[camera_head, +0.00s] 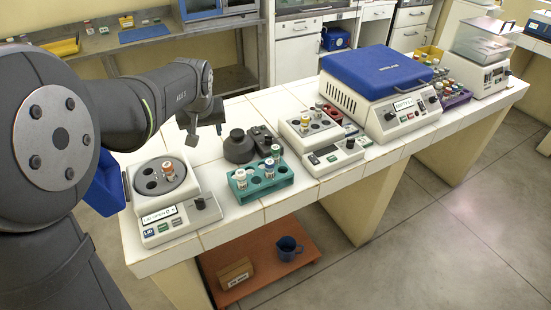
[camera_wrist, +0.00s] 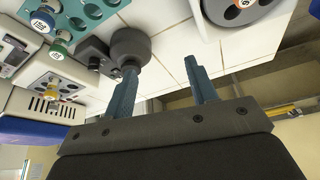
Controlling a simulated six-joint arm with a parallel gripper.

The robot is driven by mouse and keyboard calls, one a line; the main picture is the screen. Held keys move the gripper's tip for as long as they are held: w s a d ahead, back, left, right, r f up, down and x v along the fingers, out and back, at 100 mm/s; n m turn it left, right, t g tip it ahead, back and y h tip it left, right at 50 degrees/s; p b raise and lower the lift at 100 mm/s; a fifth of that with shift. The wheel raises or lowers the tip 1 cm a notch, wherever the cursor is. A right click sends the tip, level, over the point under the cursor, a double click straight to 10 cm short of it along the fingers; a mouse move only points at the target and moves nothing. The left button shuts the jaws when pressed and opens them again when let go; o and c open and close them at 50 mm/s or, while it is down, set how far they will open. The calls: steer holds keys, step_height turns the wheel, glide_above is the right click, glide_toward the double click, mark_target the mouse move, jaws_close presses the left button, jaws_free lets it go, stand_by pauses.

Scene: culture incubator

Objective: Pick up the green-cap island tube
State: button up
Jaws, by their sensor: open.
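A teal rack (camera_head: 262,188) stands on the white tiled bench and holds several capped tubes. A tube with a greenish cap (camera_wrist: 58,48) shows at the left of the wrist view, by the edge of the rack (camera_wrist: 95,12). In the head view, a tube at the rack's back right (camera_head: 276,152) seems to be the same one, but its cap colour is hard to tell. My gripper (camera_head: 204,136) is above the bench, left of and behind the rack. Its two fingers stand apart and empty in the wrist view (camera_wrist: 161,70), clear of the tubes.
A device with a round grey tube holder (camera_head: 160,188) stands left of the rack. A dark rounded device (camera_head: 238,148) is behind the rack. A white device with tubes (camera_head: 310,130) and a blue-lidded machine (camera_head: 375,72) stand to the right. Bare tiles show between them.

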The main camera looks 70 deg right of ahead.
steer(key=s+d+r+m+g, duration=0.1)
steer(key=s+d+r+m, duration=0.15)
steer(key=s, duration=0.65)
steer(key=s+d+r+m, duration=0.1)
steer(key=s+d, duration=0.2)
steer(key=s, duration=0.5)
glide_toward(275, 148)
steer(key=x, duration=0.6)
steer(key=shift+s+d+f, duration=0.2)
steer(key=shift+s+d, duration=0.05)
steer(key=shift+s, duration=0.1)
steer(key=shift+h, duration=0.3)
steer(key=shift+w+a+x, duration=0.15)
steer(key=shift+x, duration=1.15)
steer(key=shift+w+a+x, duration=0.1)
steer(key=shift+w+x, duration=0.05)
steer(key=shift+x, duration=1.1)
steer(key=c, duration=1.1)
steer(key=shift+o, duration=0.2)
